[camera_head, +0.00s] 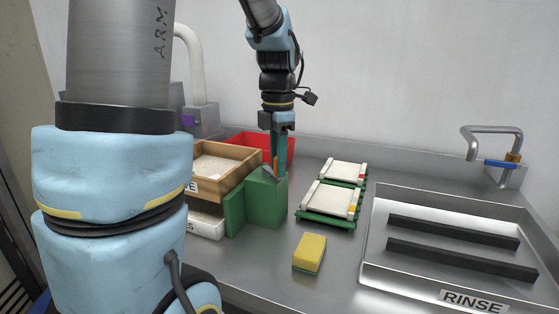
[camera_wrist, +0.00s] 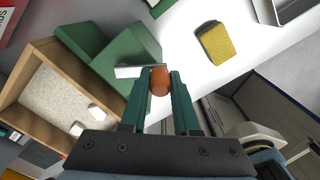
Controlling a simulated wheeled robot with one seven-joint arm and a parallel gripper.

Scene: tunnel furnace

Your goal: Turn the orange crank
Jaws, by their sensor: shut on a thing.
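The orange crank handle (camera_wrist: 158,82) shows between my fingertips in the wrist view, at the end of a pale metal arm (camera_wrist: 128,71). The crank belongs to a green block-shaped housing (camera_head: 265,200) on the steel counter. In the head view only a sliver of orange (camera_head: 275,163) shows, and my fingers hide the rest. My gripper (camera_head: 279,172) points down at the top of the green housing and is shut on the handle. It also shows in the wrist view (camera_wrist: 160,85), with one finger on each side of the handle.
A wooden box (camera_head: 247,156) of pale grains stands left of the housing, with a red tray (camera_head: 240,141) behind. A yellow sponge (camera_head: 310,250) lies in front. Two green-and-white racks (camera_head: 325,217) sit right of the housing, then a RINSE sink (camera_head: 385,190) with a tap (camera_head: 490,130).

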